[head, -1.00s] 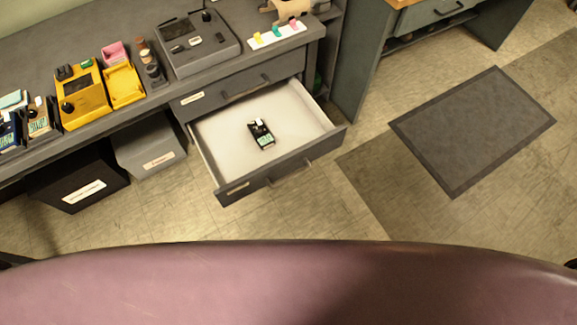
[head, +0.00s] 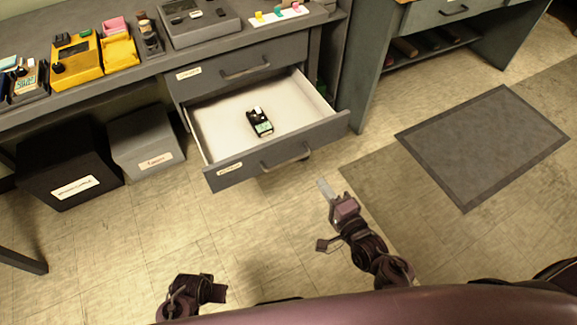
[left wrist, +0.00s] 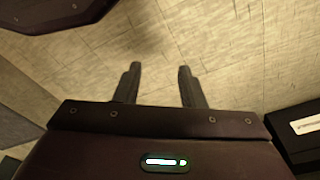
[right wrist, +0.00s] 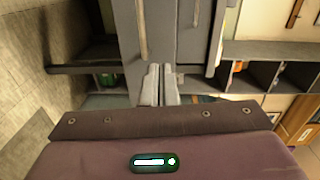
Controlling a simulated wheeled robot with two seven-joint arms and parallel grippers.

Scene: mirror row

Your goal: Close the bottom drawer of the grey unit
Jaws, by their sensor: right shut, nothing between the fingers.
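The grey unit (head: 185,87) stands under the worktop, and its bottom drawer (head: 232,174) is pulled well out. A small black device with a white part and a greenish display (head: 260,122) lies inside. The drawer above looks shut. My right gripper (head: 324,187) is in front of the open drawer, near its right end, apart from it in the head view. In the right wrist view its fingers (right wrist: 159,85) are together and empty, pointing at grey fronts with bar handles. My left gripper shows open and empty over the floor in the left wrist view (left wrist: 157,82).
A black bin (head: 68,150) and a grey bin (head: 145,140) stand under the worktop left of the unit. Another grey bench (head: 372,75) stands to the right. A dark mat (head: 485,145) lies on the floor. The floor before the drawer is mostly clear.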

